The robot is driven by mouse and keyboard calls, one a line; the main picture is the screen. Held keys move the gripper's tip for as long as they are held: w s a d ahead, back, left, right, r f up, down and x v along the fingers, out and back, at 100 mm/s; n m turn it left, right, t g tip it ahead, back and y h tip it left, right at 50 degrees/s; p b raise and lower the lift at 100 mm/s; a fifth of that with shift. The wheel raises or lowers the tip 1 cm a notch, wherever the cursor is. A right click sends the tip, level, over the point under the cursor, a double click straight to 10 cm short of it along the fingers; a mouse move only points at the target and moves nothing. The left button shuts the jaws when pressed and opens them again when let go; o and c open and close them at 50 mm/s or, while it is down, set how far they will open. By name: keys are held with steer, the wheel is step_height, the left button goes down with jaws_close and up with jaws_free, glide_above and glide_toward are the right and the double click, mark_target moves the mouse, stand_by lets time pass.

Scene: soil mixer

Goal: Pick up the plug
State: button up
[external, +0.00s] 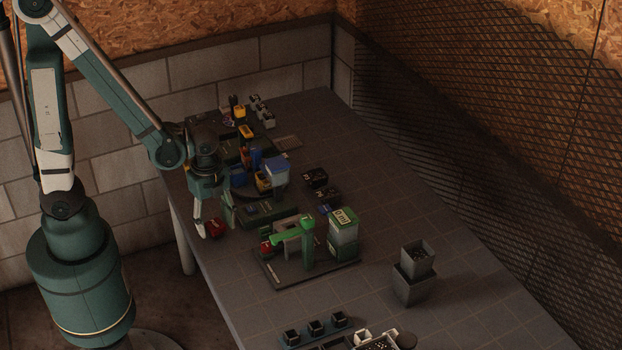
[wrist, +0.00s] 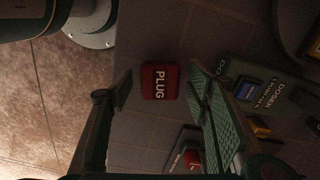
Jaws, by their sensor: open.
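The plug is a small red block (wrist: 160,82) with "PLUG" written on its top. It lies on the grey table near its left edge, and in the external view the red block (external: 215,227) shows just beside my fingers. My gripper (wrist: 160,92) is open, with one finger on each side of the plug in the wrist view. The fingers look apart from the plug, with clear gaps on both sides. In the external view my gripper (external: 213,222) points down at the table edge; its height above the plug is hard to tell.
A green doser station (wrist: 265,95) stands close to the right finger in the wrist view. A base with a green arm (external: 306,240) and a labelled container (external: 343,228) stand nearby. Stacked grey bins (external: 411,285) are further right. The table edge (external: 208,275) is close on the left.

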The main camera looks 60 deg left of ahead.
mark_target(215, 223)
steer(key=c, duration=1)
steer(key=shift+r, duration=0.15)
step_height(215, 223, up, 10)
steer(key=p, duration=0.3)
stand_by(0.7)
